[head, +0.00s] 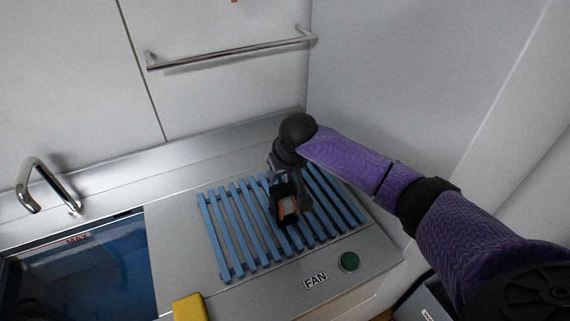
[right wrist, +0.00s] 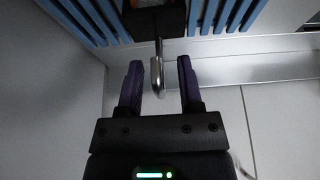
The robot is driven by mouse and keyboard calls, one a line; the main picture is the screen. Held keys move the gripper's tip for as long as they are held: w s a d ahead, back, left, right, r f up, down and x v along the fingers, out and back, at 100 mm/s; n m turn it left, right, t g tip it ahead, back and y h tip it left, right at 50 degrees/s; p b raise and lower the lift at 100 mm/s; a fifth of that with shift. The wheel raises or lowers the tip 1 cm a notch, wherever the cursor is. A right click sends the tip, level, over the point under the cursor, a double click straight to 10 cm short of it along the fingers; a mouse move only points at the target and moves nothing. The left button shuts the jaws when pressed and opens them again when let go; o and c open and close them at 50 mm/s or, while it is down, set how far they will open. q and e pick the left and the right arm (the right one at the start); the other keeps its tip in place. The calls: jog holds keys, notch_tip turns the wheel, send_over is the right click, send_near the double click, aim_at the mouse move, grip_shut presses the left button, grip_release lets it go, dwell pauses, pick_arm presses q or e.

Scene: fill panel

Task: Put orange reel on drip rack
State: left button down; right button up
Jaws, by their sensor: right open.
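The drip rack (head: 236,235) is a panel of blue parallel slats on the grey counter; it also shows in the right wrist view (right wrist: 90,20). A dark piece with orange and white parts, which I take for the orange reel (head: 289,208), is at the middle of the rack, partly hidden by my right gripper (head: 288,190). In the right wrist view its dark body (right wrist: 155,20) lies over the slats, and a metal stem stands between the fingers. My right gripper (right wrist: 158,85) is open, with gaps on both sides of the stem. My left gripper is not in view.
A sink (head: 80,270) with a chrome tap (head: 45,185) is at the left. A yellow block (head: 189,307) stands at the front edge. A green button (head: 349,261) and a FAN label (head: 315,280) are in front of the rack. A metal rail (head: 235,50) crosses the back wall.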

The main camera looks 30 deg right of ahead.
jog(key=p+v, duration=0.3)
jog(key=v, duration=0.8)
jog(key=shift+r, duration=0.2)
jog(key=shift+s, duration=0.1)
